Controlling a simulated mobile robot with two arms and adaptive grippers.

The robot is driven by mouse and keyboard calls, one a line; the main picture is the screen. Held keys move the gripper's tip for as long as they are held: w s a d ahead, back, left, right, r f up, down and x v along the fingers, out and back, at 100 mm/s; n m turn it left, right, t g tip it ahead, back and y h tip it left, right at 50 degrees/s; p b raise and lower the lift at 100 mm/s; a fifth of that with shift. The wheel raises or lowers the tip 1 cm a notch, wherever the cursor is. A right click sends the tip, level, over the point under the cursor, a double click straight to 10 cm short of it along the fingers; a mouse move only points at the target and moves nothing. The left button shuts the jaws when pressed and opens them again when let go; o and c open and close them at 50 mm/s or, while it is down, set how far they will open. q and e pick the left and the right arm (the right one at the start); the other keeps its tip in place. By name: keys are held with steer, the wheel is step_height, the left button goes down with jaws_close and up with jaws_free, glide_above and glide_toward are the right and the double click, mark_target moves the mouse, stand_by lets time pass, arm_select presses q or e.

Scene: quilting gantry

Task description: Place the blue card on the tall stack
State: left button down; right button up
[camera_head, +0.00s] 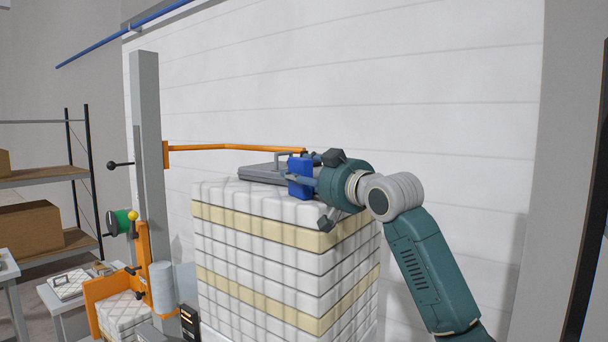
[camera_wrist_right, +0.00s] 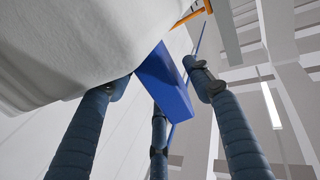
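The tall stack (camera_head: 285,255) is white quilted layers with cream bands, in the middle of the head view. The blue card (camera_head: 300,166) stands upright at the stack's top front edge, in my right gripper (camera_head: 301,184). In the right wrist view the blue card (camera_wrist_right: 163,82) lies between the fingers of my right gripper (camera_wrist_right: 158,88), which look closed around it. White quilted fabric (camera_wrist_right: 70,45) is close to the left finger there. I cannot tell whether the card touches the stack top. My left gripper is out of view.
A flat grey device (camera_head: 258,171) with a handle lies on the stack top behind the card. An orange bar (camera_head: 225,147) reaches from the grey post (camera_head: 147,170) over the stack towards my gripper. A shorter quilted stack (camera_head: 122,312) stands lower left, near shelves (camera_head: 45,176).

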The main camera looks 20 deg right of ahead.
steer(key=shift+r, duration=0.15)
steer(key=shift+s+d, duration=0.1)
steer(key=shift+s, duration=0.15)
steer(key=b+v, duration=0.6)
steer(key=v, duration=0.5)
steer(key=shift+s, duration=0.3)
steer(key=shift+r, duration=0.1)
